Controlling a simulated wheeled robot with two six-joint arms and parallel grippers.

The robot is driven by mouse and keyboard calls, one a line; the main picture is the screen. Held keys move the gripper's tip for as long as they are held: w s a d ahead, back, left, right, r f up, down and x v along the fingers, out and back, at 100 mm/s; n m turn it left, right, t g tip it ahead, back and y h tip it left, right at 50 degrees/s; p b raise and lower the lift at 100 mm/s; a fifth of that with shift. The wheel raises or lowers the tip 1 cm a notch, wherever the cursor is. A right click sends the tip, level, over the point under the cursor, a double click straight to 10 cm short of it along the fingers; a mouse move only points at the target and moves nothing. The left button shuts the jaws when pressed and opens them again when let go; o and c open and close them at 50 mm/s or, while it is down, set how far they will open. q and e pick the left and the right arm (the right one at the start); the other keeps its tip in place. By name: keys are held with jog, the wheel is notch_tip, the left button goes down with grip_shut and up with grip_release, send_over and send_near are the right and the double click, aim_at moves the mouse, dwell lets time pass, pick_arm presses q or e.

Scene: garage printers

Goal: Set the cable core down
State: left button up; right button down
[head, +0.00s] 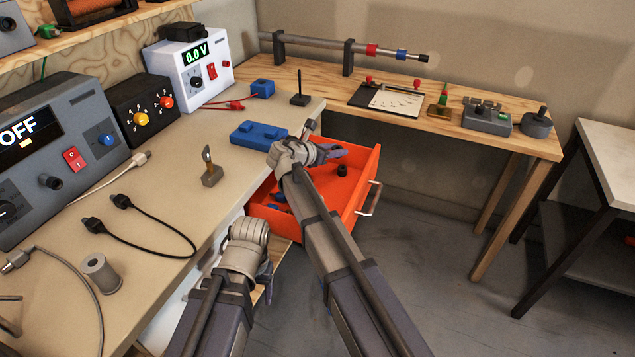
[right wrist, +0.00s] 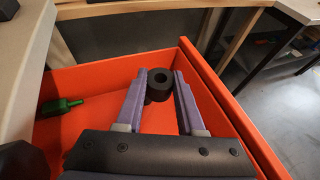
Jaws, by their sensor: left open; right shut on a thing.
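The cable core is a short black cylinder (right wrist: 159,84) with a hole through it. In the right wrist view it sits between the fingertips of my right gripper (right wrist: 160,88), which is shut on it. In the head view a dark cylinder (head: 342,169), apparently the core, shows just below my right gripper (head: 335,152), over the open orange drawer (head: 362,182). I cannot tell whether its underside touches the drawer floor. My left gripper (head: 266,282) is open, low in front of the bench; its fingertips are partly hidden.
The drawer holds a green piece (right wrist: 62,105) and some blue pieces (head: 281,202). On the bench are a blue block (head: 258,135), a brass-coloured upright piece (head: 210,170), a black cable (head: 150,247) and a grey spool (head: 101,273). Open floor lies right of the drawer.

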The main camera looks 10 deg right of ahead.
notch_tip(320, 180, down, 6)
jog(key=b, duration=0.4)
jog(key=shift+r+b, duration=0.25)
jog(key=shift+b, duration=0.1)
notch_tip(320, 180, down, 4)
jog(key=b, duration=0.3)
jog(key=shift+r+b, duration=0.15)
jog(key=shift+b, duration=0.15)
jog(key=shift+f+b, duration=0.6)
jog(key=shift+b, duration=0.05)
jog(key=shift+r, duration=0.1)
jog(key=c, duration=0.5)
grip_release()
jog(key=shift+s, duration=0.1)
